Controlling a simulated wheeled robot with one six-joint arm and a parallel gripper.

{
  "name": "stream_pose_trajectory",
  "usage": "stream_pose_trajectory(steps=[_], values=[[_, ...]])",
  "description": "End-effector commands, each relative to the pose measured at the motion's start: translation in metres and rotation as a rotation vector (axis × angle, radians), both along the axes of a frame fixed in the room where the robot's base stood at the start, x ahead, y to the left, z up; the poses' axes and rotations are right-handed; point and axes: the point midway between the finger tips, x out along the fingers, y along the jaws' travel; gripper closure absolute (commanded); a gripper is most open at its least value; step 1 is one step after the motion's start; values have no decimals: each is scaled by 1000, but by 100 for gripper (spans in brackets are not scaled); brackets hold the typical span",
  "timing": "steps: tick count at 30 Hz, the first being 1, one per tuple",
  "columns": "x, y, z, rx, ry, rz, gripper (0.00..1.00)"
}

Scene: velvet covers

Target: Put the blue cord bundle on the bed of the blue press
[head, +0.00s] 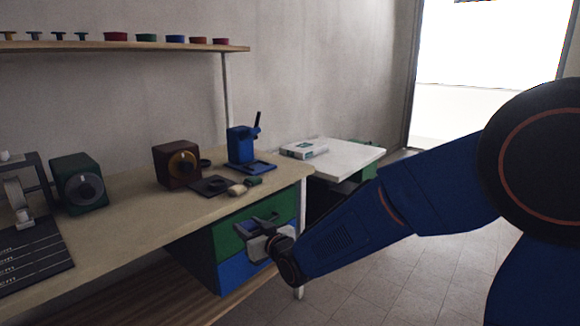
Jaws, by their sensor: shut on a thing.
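The blue press (241,146) stands upright on the workbench near its right end, with a lever at its top right. Its flat blue bed (262,168) extends at its foot, and I see nothing lying on it. My gripper (262,222) is below the bench top, in front of the green drawer front (227,239), lower than the press. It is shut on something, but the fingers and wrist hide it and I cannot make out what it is. I cannot pick out a blue cord bundle in this view.
Small beige and green bundles (237,189) lie at the bench edge before the press. A dark brown box with a dial (176,165) and a dark plate (210,186) stand left. A green dial box (79,184) is farther left. A white table (340,158) stands beyond.

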Motion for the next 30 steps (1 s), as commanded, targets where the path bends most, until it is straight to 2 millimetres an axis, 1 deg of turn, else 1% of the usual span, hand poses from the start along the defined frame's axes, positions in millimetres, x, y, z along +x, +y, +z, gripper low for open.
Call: stream_pose_trajectory(steps=[1,3,5,6,12,18,30], values=[[7,-20,-20,-4,7,-32,85],[14,-44,-43,-3,7,-69,85],[20,-65,-62,-3,7,-101,85],[25,-79,-75,-4,7,-124,85],[43,-139,-130,-4,6,-216,85],[59,-188,-176,-2,5,-291,85],[86,-277,-258,-2,5,-430,85]])
